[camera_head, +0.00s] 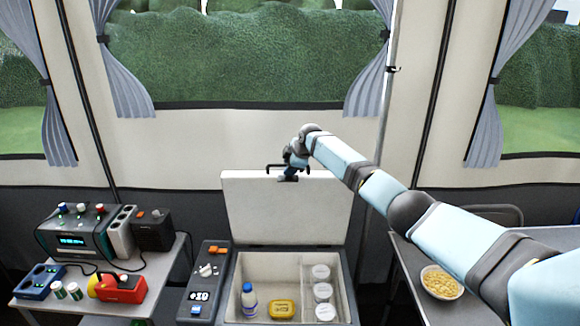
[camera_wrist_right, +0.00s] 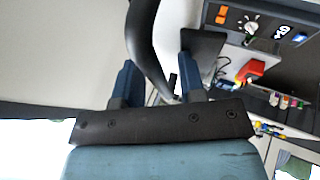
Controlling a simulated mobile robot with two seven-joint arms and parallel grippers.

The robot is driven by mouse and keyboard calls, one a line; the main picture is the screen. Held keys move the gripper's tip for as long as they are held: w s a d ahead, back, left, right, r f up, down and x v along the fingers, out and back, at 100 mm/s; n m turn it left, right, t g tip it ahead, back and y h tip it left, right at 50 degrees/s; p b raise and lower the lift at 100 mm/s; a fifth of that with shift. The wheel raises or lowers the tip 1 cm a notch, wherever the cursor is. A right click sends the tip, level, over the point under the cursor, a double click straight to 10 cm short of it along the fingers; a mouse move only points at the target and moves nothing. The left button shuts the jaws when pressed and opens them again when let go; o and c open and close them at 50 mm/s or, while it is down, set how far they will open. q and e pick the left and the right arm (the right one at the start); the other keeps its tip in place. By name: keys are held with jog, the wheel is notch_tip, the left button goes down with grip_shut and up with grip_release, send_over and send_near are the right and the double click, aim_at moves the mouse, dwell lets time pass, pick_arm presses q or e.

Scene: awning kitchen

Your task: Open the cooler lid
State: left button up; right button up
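The cooler (camera_head: 350,290) stands open in the head view. Its pale lid (camera_head: 285,215) is raised nearly upright at the back, with a dark handle (camera_head: 272,168) at its top edge. My right gripper (camera_head: 289,175) is at that top edge, by the handle. In the right wrist view its two blue fingers (camera_wrist_right: 158,88) stand apart, with the dark curved handle (camera_wrist_right: 145,45) passing between them. A gap shows beside the handle, so the gripper looks open around it. My left gripper is in neither view.
Inside the cooler are a bottle (camera_head: 249,300), a yellow container (camera_head: 282,309) and several white-lidded jars (camera_head: 322,291). A control panel (camera_head: 206,280) adjoins its left side. A side table with devices (camera_head: 75,235) stands left. A bowl (camera_head: 440,282) sits on the right table, under my right arm.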

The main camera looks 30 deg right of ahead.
jog(key=v, duration=1.4)
jog(key=shift+b, duration=0.45)
jog(key=shift+f, duration=0.15)
